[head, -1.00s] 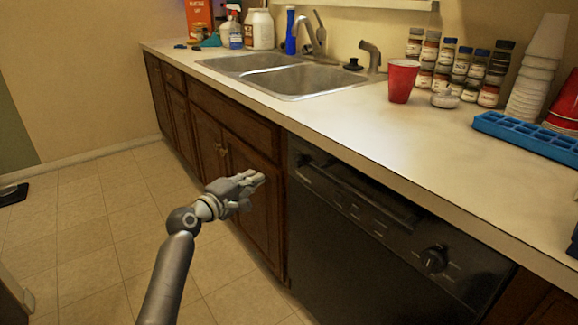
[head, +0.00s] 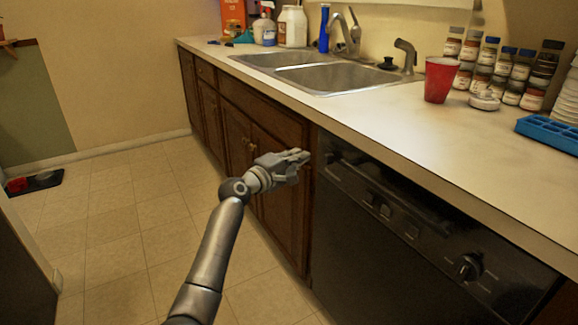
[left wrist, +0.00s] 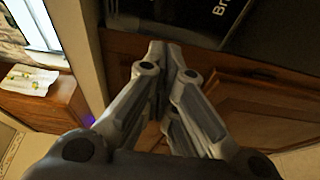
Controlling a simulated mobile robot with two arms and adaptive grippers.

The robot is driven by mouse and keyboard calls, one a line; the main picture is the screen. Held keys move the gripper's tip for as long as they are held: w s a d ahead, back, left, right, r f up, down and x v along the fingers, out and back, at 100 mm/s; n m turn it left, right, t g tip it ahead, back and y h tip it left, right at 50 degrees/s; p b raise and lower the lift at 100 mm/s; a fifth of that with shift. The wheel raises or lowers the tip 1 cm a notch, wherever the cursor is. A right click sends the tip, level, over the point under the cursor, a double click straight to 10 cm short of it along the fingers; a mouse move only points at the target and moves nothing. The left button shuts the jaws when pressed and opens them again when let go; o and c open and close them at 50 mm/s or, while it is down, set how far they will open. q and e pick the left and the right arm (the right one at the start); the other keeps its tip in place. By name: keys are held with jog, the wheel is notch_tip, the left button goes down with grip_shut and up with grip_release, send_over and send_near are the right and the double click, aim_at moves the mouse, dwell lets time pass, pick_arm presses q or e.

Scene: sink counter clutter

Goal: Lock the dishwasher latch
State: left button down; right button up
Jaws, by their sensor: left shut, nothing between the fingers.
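The black dishwasher (head: 400,262) is built in under the counter, with its door upright and looking closed. A small dark part at the upper left of its panel (head: 330,156) may be the latch; its position is too dark to tell. My left gripper (head: 303,155) is shut and empty, just left of the dishwasher's upper left corner, in front of the wooden cabinet in the head view. In the left wrist view the shut fingers (left wrist: 166,48) point toward cabinet wood, with the black panel (left wrist: 270,22) beyond at upper right. My right gripper is in neither view.
The white counter (head: 400,130) overhangs the dishwasher. On it are a sink (head: 335,78), a red cup (head: 440,80), spice jars (head: 510,70) and a blue tray (head: 548,133). A round dial (head: 467,267) sits on the panel's right. The tiled floor (head: 110,225) at left is mostly clear.

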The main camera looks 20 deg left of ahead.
aim_at(326, 162)
pick_arm(q)
jog(key=d, duration=0.2)
jog(key=w+d, duration=0.1)
jog(key=shift+w+d, duration=0.1)
jog(key=shift+d, duration=0.25)
jog(key=shift+s+d, duration=0.2)
jog(key=shift+d, duration=0.1)
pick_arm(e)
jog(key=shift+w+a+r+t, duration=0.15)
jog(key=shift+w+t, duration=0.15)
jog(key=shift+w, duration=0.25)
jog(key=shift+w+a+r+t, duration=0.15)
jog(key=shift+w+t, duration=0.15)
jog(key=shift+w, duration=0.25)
pick_arm(q)
jog(key=shift+s+d, duration=0.1)
jog(key=s+d+p, duration=0.2)
jog(key=p, duration=0.1)
jog(key=shift+d+r+p, duration=0.15)
jog(key=shift+d+p, duration=0.15)
jog(key=shift+d, duration=0.05)
jog(key=shift+s+d+f, duration=0.1)
jog(key=shift+s+f, duration=0.05)
jog(key=shift+f, duration=0.05)
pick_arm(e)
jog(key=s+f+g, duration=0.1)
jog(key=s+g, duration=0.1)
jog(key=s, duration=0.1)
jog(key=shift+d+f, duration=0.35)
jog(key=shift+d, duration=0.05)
